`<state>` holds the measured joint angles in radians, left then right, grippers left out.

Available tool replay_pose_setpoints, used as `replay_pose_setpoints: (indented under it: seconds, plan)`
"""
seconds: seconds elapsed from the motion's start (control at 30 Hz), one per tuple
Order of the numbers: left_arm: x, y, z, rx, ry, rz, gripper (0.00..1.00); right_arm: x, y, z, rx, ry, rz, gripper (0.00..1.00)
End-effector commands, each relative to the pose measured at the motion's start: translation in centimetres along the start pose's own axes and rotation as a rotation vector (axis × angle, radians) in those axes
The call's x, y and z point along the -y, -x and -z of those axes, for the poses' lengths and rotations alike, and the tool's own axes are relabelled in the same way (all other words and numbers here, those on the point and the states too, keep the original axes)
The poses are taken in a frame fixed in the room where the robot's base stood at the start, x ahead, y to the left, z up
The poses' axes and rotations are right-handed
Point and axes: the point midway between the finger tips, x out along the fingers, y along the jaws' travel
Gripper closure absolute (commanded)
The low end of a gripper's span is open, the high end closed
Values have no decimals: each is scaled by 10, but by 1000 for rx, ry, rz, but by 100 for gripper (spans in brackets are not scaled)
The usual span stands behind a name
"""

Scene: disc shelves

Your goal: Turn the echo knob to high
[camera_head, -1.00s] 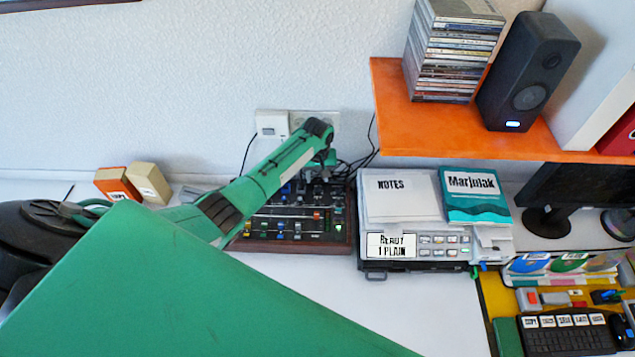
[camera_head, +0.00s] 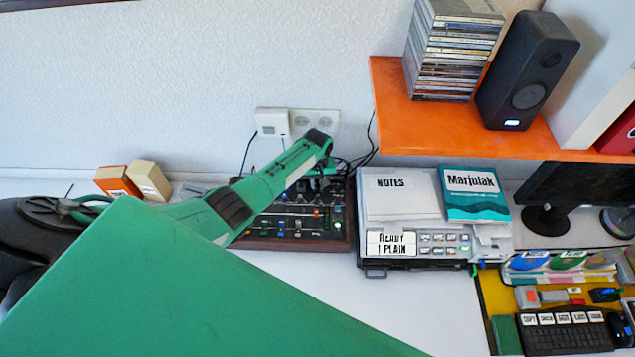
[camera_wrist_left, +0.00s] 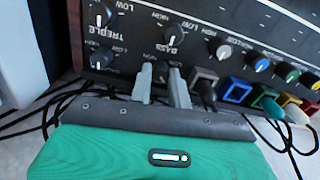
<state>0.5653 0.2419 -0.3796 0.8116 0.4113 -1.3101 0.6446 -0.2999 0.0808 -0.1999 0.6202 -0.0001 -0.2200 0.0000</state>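The dark mixer (camera_head: 285,244) with several knobs, sliders and coloured caps stands on the white desk against the wall. My left arm reaches over it, and its gripper is mostly hidden behind the arm in the head view. In the left wrist view, the two grey fingertips (camera_wrist_left: 163,84) of my left gripper are apart at the panel. A small dark knob (camera_wrist_left: 163,72) shows partly between them; its name is hidden, so I cannot tell whether it is the echo knob or whether the fingers touch it. The treble knob (camera_wrist_left: 102,16) and bass knob (camera_wrist_left: 172,34) are close by.
Grey, blue and other coloured plugs (camera_wrist_left: 236,90) with cables line the mixer's edge beside the fingers. A grey device (camera_head: 415,262) with notes and a book on top stands right of the mixer. An orange shelf (camera_head: 395,120) overhangs to the right.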

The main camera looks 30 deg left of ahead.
Motion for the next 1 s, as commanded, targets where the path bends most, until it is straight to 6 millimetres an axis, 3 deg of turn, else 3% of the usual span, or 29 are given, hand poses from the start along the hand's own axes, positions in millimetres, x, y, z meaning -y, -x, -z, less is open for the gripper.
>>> replay_pose_setpoints:
  seconds: [0.43,1.0]
  plan:
    - [0,0,0,0,-80,0,100,0,0,0,0,0,0,64]
    - [-1,0,0,0,-506,0,100,0,0,0,0,0,0,64]
